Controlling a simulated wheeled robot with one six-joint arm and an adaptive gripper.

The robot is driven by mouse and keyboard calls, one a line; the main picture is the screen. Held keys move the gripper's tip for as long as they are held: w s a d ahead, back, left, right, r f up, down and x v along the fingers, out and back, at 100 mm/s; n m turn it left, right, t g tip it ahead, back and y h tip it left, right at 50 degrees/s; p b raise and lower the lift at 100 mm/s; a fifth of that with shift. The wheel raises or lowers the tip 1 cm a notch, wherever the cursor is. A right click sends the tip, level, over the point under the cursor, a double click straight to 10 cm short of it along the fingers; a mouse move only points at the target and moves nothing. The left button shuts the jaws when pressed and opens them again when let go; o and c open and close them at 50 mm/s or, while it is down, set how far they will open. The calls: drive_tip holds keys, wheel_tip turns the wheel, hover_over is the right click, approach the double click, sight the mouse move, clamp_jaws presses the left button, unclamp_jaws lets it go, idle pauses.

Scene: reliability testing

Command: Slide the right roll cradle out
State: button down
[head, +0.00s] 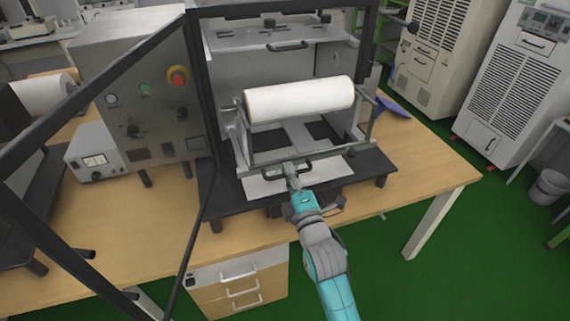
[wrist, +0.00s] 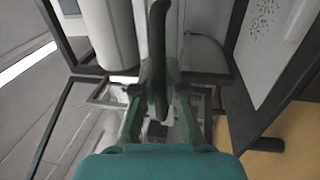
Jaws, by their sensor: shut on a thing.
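The right roll cradle (head: 262,157) is a grey metal frame carrying a white roll (head: 300,99), inside the dark-framed machine on the bench. It stands partly out over the front of the machine's dark base. My gripper (head: 291,172) is shut on the dark handle (head: 294,170) at the cradle's front. In the wrist view the handle (wrist: 158,60) stands between my fingers (wrist: 158,97), with the white roll (wrist: 106,35) to its left. My fingers hide part of the handle.
The machine's door frame (head: 95,85) stands open at the left. A control box (head: 150,90) with a red button is beside the machine. Another white roll (head: 45,92) lies at the far left.

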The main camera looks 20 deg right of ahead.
drive_tip(key=shift+s, duration=2.2)
drive_tip(key=c, duration=1.2)
unclamp_jaws()
drive_tip(key=shift+s, duration=0.1)
drive_tip(key=s+f, duration=0.2)
drive_tip(key=s, duration=0.9)
drive_tip(key=shift+s+f, duration=0.15)
drive_tip(key=shift+s, duration=0.15)
